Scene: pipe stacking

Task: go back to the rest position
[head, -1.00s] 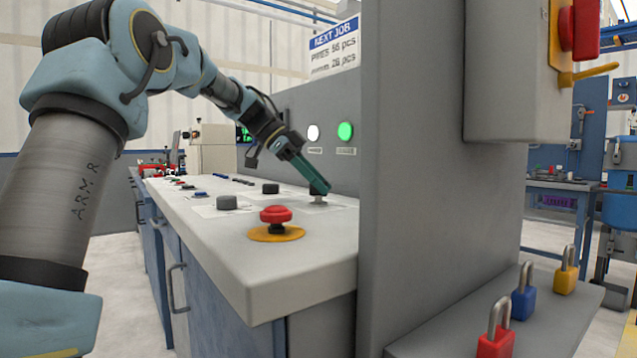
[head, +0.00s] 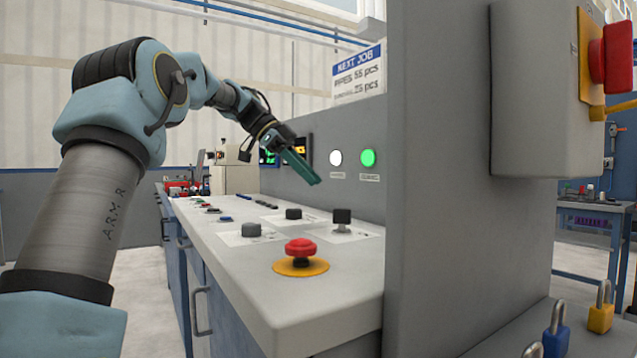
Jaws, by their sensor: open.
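My gripper (head: 312,180) has teal fingers and hangs in the air above the grey counter (head: 235,285), in front of the upright back panel. It points down and to the right and touches nothing that I can see. The gap between its fingers is hard to make out from this side. A black square knob (head: 342,215) stands on the counter below and to the right of the fingertips, apart from them. My arm reaches in from the left with its elbow raised.
A red mushroom button (head: 300,248) on a yellow base is near the counter's front. Dark knobs (head: 293,213) stand behind it. A white lamp (head: 336,157) and a lit green lamp (head: 368,158) are on the panel.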

